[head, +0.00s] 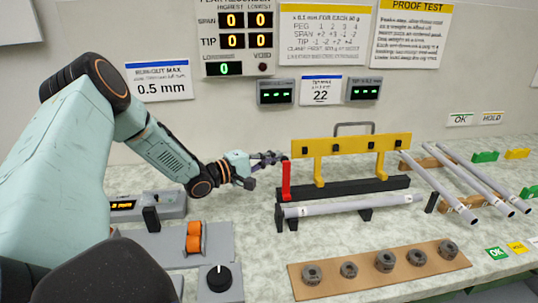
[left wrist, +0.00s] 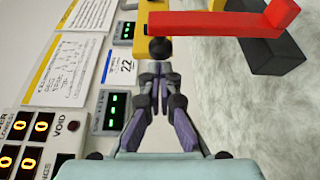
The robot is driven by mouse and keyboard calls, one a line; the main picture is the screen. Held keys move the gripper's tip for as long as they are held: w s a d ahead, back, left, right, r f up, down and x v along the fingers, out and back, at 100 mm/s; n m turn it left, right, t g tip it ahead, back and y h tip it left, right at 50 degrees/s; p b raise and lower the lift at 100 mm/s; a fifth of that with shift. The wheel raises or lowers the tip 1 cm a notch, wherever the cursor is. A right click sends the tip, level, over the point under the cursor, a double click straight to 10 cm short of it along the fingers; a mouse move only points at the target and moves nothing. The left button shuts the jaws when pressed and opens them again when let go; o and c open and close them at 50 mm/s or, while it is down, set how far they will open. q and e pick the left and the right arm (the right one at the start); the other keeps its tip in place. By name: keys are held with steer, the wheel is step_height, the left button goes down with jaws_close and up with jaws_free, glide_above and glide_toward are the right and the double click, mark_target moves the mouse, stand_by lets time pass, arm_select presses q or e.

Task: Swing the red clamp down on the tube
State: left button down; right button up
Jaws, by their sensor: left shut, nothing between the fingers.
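The red clamp (head: 286,182) stands upright at the left end of the black fixture base (head: 350,188), beside the yellow bar. A grey tube (head: 340,207) lies level on black supports in front of it. My left gripper (head: 281,158) is shut and empty, its fingertips close to the clamp's top from the left; I cannot tell if they touch. In the left wrist view, the shut fingers (left wrist: 160,70) point at a black knob (left wrist: 160,48), and the red clamp (left wrist: 225,25) crosses the top right. The tube cannot be made out there. My right gripper is not in view.
The yellow bar (head: 348,146) with a handle rises behind the tube. More tubes (head: 470,182) lie on a rack at right. A wooden board (head: 345,278) with several grey collars lies in front. A grey unit (head: 218,280) with a black dial sits at left front.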

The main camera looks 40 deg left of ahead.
arm_select(q)
steer(key=shift+s+d, duration=0.1)
steer(key=shift+d, duration=0.15)
stand_by(0.4)
